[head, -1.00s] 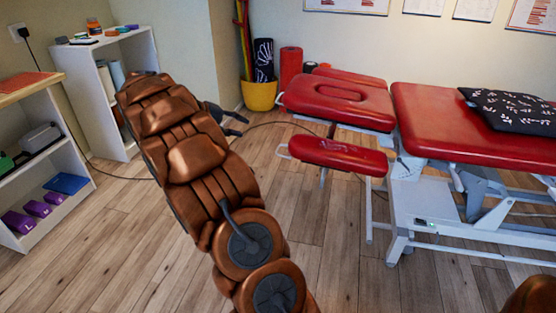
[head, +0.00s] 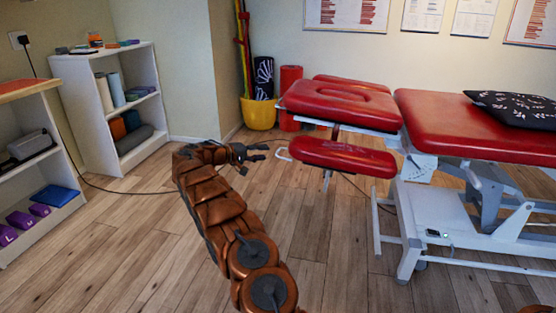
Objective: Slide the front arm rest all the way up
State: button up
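The front arm rest (head: 342,157) is a red padded rest at the near left end of the treatment table. It hangs lower than the red headrest section (head: 341,103), and a pale looped handle (head: 283,154) sticks out at its left end. The other arm rest (head: 352,82) shows partly behind the headrest. My gripper (head: 266,152) is just left of the handle at about its height in the picture, its dark fingers apart and pointing right. I see nothing between the fingers. A small gap shows between the fingertips and the handle; depth is hard to judge.
The table's white frame (head: 412,225) stands right of the arm rest. A yellow pot (head: 259,114) with rolled mats stands behind by the wall. White shelves (head: 98,120) are at left. A cable crosses the floor. The wooden floor in front is clear.

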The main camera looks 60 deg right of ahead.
aim_at(278, 152)
jog(key=shift+b+x, duration=1)
jog(key=shift+x, duration=3.1)
jog(key=shift+a, duration=0.1)
jog(key=shift+c, duration=0.5)
grip_shut()
